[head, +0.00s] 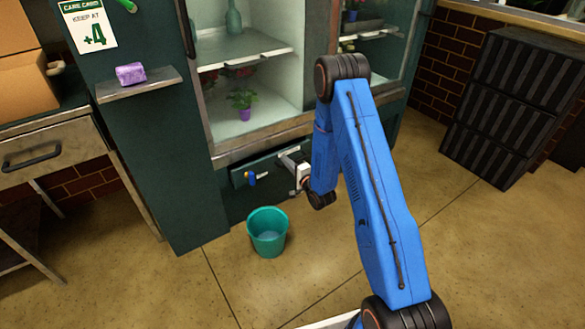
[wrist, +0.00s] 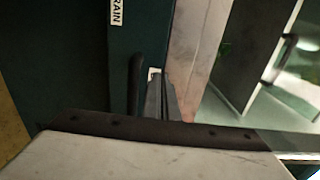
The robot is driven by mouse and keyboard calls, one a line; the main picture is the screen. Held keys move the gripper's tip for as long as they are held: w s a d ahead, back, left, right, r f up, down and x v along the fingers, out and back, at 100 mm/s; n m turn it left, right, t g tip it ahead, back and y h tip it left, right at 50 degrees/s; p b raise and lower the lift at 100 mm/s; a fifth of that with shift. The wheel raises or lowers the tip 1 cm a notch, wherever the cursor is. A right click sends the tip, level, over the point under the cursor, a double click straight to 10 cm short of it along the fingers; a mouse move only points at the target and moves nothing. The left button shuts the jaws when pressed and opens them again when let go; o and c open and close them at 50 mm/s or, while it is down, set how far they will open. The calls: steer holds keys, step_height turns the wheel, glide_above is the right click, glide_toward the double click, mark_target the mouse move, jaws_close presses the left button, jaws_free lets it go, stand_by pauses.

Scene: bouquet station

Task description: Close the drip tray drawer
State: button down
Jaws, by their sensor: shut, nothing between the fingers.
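The drip tray drawer (head: 240,177) is a dark green panel low on the flower cabinet, under the glass display. I cannot tell for sure how far out it stands. In the wrist view, the green drawer front (wrist: 121,50) carries a white label, partly cut off, reading "RAIN", and a dark bar handle (wrist: 134,84). My gripper (head: 283,157) is shut and empty at the right part of the drawer front. In the wrist view, my fingers (wrist: 158,88) are together beside the handle; whether they touch the front is unclear. My arm hides the drawer's right end.
A blue tap (head: 251,178) sticks out at the drawer's left part. A teal bucket (head: 267,232) with water stands on the floor below. A side shelf (head: 140,84) holds a purple block. Black crates (head: 510,105) stand at the right. The tiled floor between is clear.

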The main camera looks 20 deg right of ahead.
mark_target(280, 154)
steer(key=shift+x, duration=1.15)
steer(key=x, duration=0.2)
steer(key=shift+w+a, duration=0.15)
steer(key=shift+w, duration=0.1)
steer(key=shift+s, duration=0.1)
